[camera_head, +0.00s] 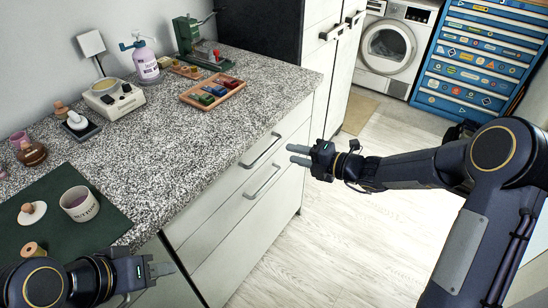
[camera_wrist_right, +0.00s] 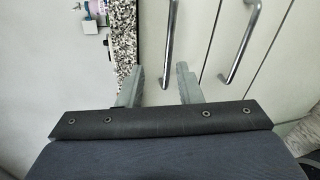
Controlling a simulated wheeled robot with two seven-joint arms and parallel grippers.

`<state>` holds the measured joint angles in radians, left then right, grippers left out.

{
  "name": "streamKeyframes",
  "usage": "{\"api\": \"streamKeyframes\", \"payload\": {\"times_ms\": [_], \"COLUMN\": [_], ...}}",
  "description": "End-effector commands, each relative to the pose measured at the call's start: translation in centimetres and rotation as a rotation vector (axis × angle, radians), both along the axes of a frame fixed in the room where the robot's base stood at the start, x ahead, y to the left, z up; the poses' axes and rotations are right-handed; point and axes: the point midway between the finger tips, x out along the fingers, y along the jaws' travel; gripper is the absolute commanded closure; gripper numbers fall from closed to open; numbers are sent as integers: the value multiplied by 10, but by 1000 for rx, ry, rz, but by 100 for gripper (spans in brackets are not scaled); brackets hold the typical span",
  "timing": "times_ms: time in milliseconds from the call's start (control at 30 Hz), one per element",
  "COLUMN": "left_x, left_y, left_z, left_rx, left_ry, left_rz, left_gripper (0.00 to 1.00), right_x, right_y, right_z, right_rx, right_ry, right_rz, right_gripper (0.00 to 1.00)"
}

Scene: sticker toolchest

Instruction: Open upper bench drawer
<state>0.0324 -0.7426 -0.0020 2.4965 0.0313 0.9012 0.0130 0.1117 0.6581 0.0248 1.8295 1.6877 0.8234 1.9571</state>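The bench's upper drawer (camera_head: 240,165) has a pale front and looks shut, flush with the front below. Its metal bar handle (camera_head: 262,151) lies just under the granite top; in the right wrist view the handle (camera_wrist_right: 168,45) runs down toward the space between my fingers. My right gripper (camera_head: 299,155) is open and empty, in front of the drawers and to the right of the handle. Its two spread fingers also show in the right wrist view (camera_wrist_right: 160,80). I cannot tell any contact with the handle. My left gripper (camera_head: 155,269) is low, by the bench's near end.
A lower drawer handle (camera_head: 263,182) sits beneath the upper one. The granite top (camera_head: 170,125) holds a colourful tray (camera_head: 212,92), a pump bottle (camera_head: 144,62), and a cup (camera_head: 80,204) on a green mat. Floor (camera_head: 340,230) right of the bench is clear.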

Motion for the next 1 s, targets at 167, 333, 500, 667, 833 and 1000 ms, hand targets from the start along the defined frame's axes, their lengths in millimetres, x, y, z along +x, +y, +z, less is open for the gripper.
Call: {"api": "streamKeyframes", "payload": {"times_ms": [167,333,500,667,833,1000], "left_x": [0,0,0,0,0,0], "left_y": [0,0,0,0,0,0], "left_z": [-5,-7,-8,-9,-9,-9], "left_rx": [0,0,0,0,0,0], "left_ry": [0,0,0,0,0,0], "left_rz": [0,0,0,0,0,0], "left_gripper": [64,64,64,64,64,64], "right_x": [17,30,46,55,58,58], "right_y": [6,26,47,59,63,62], "right_z": [-22,-26,-32,-35,-35,-35], "right_rx": [90,92,90,88,89,89], "right_ry": [114,116,115,113,114,113], "right_rz": [-64,-63,-63,-65,-66,-65], "right_gripper": [68,68,68,68,68,68]}}
